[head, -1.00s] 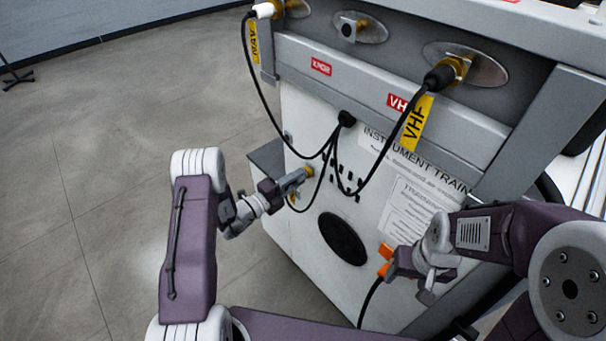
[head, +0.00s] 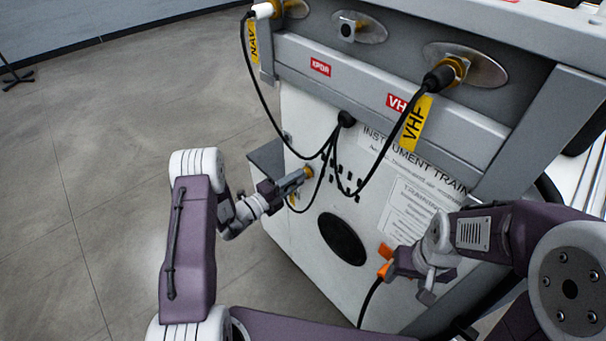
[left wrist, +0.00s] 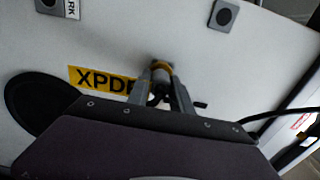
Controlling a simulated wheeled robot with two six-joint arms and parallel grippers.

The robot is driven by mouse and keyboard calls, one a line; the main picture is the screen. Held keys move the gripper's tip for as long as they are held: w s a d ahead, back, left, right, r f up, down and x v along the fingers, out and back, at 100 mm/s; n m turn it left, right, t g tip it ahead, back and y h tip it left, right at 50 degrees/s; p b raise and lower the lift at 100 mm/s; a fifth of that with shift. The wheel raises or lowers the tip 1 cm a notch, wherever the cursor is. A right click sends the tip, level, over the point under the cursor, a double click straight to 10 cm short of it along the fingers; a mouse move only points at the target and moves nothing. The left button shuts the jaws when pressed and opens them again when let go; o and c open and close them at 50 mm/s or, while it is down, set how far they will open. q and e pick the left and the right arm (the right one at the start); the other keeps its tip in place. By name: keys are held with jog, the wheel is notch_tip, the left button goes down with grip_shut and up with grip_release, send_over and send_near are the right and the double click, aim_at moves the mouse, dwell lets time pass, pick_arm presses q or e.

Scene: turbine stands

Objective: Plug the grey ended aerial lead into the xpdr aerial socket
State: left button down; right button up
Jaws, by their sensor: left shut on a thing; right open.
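The xpdr aerial socket (head: 348,28) is a metal fitting on an oval plate above the red XPDR label, with nothing in it. My left gripper (head: 303,176) is low by the white panel, shut on the end of the grey ended aerial lead (head: 309,171). In the left wrist view, a gold ring (left wrist: 161,66) shows at its fingertips, beside a yellow XPDR tag (left wrist: 98,79). The fingers hide most of the lead end. My right gripper (head: 388,266) is open beside an orange part (head: 384,252) on the panel, with a black cable below.
The NAV lead (head: 264,11) and VHF lead (head: 438,78) sit in sockets either side of the xpdr socket. Their black cables hang to a black holder (head: 346,118) on the panel. A grey ledge (head: 360,80) juts above the panel. Open floor lies left.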

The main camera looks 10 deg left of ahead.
pick_arm(q)
jog(key=shift+s+a, duration=0.1)
jog(key=shift+a, duration=0.05)
jog(key=shift+s+a, duration=0.2)
jog(key=shift+s, duration=0.05)
jog(key=shift+s+r, duration=0.1)
jog(key=p+v, duration=0.1)
jog(key=v, duration=0.2)
dwell(0.4)
